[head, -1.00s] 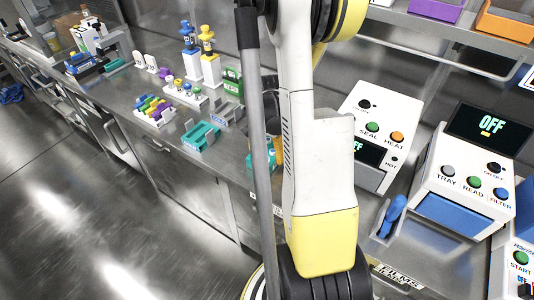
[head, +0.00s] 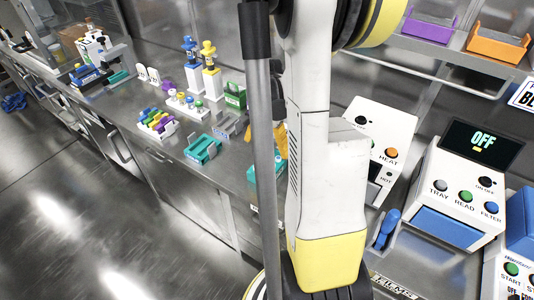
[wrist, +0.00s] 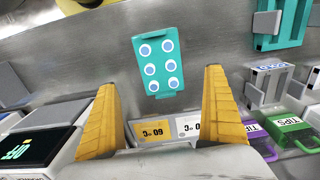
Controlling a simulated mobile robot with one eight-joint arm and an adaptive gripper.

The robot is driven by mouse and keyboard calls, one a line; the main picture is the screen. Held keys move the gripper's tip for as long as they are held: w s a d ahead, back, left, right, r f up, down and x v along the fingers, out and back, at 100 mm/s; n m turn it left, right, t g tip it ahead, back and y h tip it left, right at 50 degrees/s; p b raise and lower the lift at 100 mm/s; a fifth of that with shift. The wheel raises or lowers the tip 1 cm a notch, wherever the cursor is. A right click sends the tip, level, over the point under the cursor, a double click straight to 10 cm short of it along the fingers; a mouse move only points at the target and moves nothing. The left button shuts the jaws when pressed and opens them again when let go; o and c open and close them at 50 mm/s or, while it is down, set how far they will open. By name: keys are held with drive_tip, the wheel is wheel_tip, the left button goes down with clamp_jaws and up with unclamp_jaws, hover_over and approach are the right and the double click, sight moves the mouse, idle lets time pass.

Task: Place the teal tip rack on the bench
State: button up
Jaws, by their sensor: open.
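The teal tip rack (wrist: 158,65), with white and blue round tips in two columns, shows in the wrist view on the grey metal bench (wrist: 215,45). It lies beyond my gripper (wrist: 160,82), centred between the two yellow fingers. The fingers are wide apart and empty, and I see no contact with the rack. In the head view a teal part (head: 252,175), probably the same rack, shows near the bench's front edge. My arm and a grey pole hide most of it. A yellow finger (head: 281,140) shows just above it.
A teal holder (head: 203,149) stands on the bench to the left, with a coloured tube rack (head: 157,124) beyond. White instruments (head: 465,185) stand to the right. A green tips box (wrist: 287,133) is near the right finger.

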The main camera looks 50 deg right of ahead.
drive_tip(key=shift+r, duration=1.15)
drive_tip(key=a+r+n+t, duration=0.2)
drive_tip(key=a+r+n, duration=0.2)
drive_tip(key=a, duration=0.6)
drive_tip(key=a+r+n+t, duration=0.2)
drive_tip(key=a+r+n, duration=0.3)
drive_tip(key=a, duration=0.5)
drive_tip(key=a+r+n+t, duration=0.3)
drive_tip(key=a+n, duration=0.5)
drive_tip(key=a, duration=0.3)
drive_tip(key=shift+s+r, duration=0.3)
drive_tip(key=shift+r, duration=0.55)
